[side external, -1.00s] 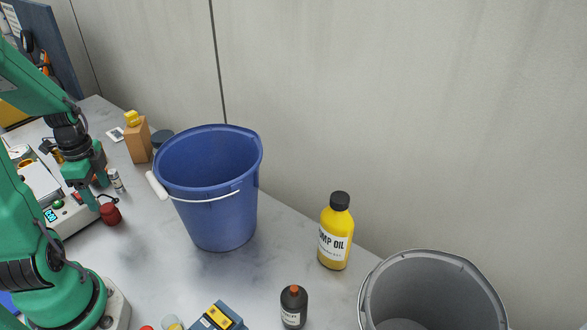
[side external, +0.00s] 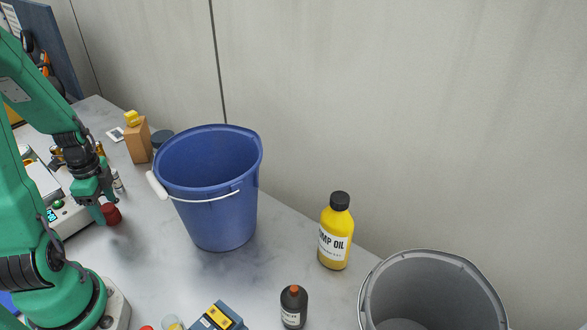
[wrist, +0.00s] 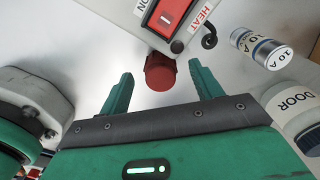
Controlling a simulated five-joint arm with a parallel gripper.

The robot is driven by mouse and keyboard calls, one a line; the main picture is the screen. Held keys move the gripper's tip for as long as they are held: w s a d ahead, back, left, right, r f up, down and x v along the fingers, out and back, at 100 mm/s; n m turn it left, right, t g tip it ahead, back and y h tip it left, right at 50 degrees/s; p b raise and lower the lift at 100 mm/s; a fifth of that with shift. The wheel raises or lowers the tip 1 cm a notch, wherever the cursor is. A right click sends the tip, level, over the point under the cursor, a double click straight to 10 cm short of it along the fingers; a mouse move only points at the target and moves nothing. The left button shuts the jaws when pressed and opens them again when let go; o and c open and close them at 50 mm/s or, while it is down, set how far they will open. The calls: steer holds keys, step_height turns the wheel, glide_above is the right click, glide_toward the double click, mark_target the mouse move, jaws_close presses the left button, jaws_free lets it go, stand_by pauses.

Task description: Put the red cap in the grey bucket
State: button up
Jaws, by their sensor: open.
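The red cap (side external: 111,214) is a small dark red cylinder on the grey bench at the left of the side view, in front of the white device. It also shows in the wrist view (wrist: 160,74), just ahead of and between my fingertips. My gripper (side external: 103,207) is low beside the cap. In the wrist view my gripper (wrist: 158,75) has its two green fingers apart with nothing held. The grey bucket (side external: 368,285) stands at the lower right of the side view, its lower part cut off by the frame.
A blue bucket (side external: 220,215) stands between the cap and the grey bucket. A yellow oil bottle (side external: 335,240) and a dark bottle (side external: 293,310) stand farther right. A white device with a red switch (wrist: 168,14), a silver fuse (wrist: 262,50) and a DOOR container (wrist: 290,108) crowd the cap.

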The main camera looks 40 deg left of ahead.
mark_target(105, 207)
steer(key=shift+f, duration=1.4)
steer(key=c, duration=1.2)
steer(key=shift+o, duration=0.2)
steer(key=shift+r, duration=0.2)
steer(key=shift+r, duration=4.85)
